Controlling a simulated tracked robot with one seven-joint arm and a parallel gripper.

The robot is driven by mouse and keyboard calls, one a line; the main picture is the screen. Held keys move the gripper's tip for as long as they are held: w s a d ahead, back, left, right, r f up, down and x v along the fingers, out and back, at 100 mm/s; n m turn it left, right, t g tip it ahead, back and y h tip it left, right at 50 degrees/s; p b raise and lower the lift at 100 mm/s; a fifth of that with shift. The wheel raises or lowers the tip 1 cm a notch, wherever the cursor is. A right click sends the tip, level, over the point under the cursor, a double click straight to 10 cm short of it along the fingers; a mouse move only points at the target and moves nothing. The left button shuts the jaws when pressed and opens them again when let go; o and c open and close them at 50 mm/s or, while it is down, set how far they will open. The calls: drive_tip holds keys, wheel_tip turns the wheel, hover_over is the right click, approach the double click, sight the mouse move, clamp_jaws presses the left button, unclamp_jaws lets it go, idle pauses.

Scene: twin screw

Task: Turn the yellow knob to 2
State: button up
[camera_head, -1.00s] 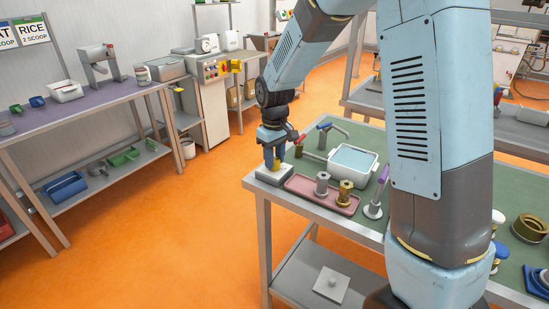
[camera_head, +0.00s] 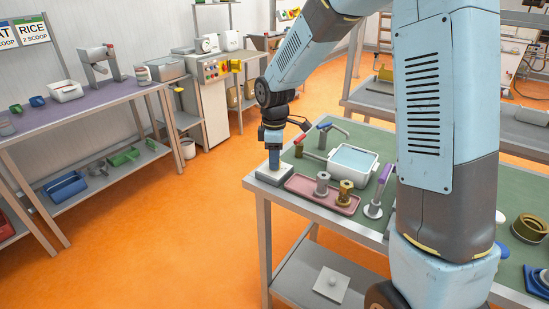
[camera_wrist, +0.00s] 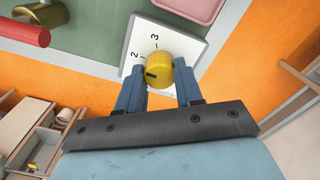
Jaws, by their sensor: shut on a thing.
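The yellow knob (camera_wrist: 159,72) sits on a white dial plate (camera_wrist: 140,37) marked with dark numbers. In the wrist view, a 2 and a 3 show beside the knob; other marks may be behind my fingers. A dark pointer mark on the knob faces the left finger, below the 2. My gripper (camera_wrist: 160,82) is shut on the knob, one blue finger on each side. In the head view, my gripper (camera_head: 274,158) points straight down over the white plate (camera_head: 268,179) at the table's near left corner. The knob is hidden there by the fingers.
A pink tray (camera_head: 322,202) with two metal fittings lies right of the dial plate. The orange floor (camera_head: 170,240) left of the green table (camera_head: 362,225) is clear.

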drive_tip(key=shift+n, duration=0.3)
drive_tip(key=o, duration=1)
drive_tip(key=shift+o, duration=0.2)
wheel_tip(320, 180, up, 14)
drive_tip(key=shift+f, duration=0.15)
